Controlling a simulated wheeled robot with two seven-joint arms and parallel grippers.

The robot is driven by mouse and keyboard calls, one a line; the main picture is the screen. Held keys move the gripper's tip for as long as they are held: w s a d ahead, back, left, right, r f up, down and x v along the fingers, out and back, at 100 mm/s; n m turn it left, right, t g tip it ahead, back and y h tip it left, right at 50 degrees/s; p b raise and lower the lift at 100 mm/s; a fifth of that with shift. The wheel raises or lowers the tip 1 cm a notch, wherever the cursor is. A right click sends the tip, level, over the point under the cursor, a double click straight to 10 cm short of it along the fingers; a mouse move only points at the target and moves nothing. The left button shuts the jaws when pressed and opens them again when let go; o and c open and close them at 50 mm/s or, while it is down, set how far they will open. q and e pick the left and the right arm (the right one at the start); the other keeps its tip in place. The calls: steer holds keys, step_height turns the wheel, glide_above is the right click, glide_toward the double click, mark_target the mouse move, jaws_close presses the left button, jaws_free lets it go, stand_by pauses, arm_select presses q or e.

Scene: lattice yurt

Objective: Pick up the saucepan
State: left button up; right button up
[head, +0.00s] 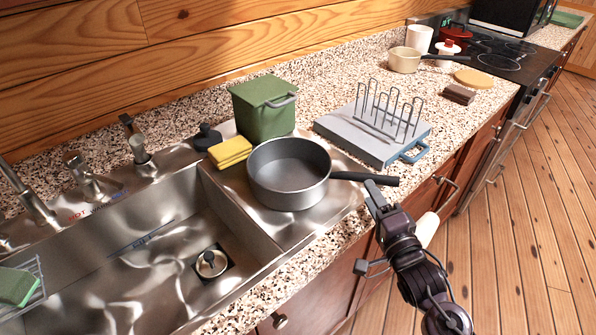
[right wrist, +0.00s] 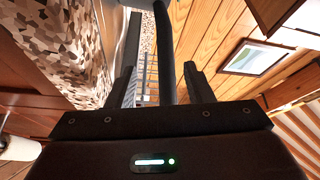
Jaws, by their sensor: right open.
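The grey saucepan (head: 289,172) stands upright and empty on the steel drainboard right of the sink. Its dark handle (head: 345,176) points right, over the counter's front edge. My right gripper (head: 373,188) is at the handle, in front of and just below it. In the right wrist view the handle (right wrist: 165,55) runs between the two fingers of my open right gripper (right wrist: 162,88). I cannot tell whether a finger touches it. My left gripper is not in view.
A green canister (head: 264,108) and yellow sponge (head: 230,152) stand close behind the saucepan. A board with a wire rack (head: 375,138) lies right of it. The sink basin (head: 150,270) is to the left. A cream pan (head: 404,60) stands farther back.

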mark_target(361, 182)
steer(key=shift+w+a+r, duration=0.1)
steer(key=shift+w+a, duration=0.05)
steer(key=shift+w, duration=0.45)
steer(key=shift+w+r, duration=0.1)
steer(key=shift+r, duration=0.05)
steer(key=shift+w+a+r+p, duration=0.1)
steer(key=shift+w+r+p, duration=0.1)
steer(key=shift+p, duration=0.15)
steer(key=x, duration=0.1)
steer(key=p+x, duration=0.1)
steer(key=x, duration=0.1)
steer(key=shift+w+a, duration=0.3)
steer(key=shift+w+a+f, duration=0.1)
steer(key=shift+w+a, duration=0.05)
steer(key=shift+w, duration=0.35)
steer(key=shift+s, duration=0.1)
steer(key=shift+c, duration=0.6)
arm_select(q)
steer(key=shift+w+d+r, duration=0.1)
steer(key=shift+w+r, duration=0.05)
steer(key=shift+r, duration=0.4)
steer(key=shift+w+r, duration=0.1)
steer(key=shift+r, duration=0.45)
arm_select(e)
jaws_close()
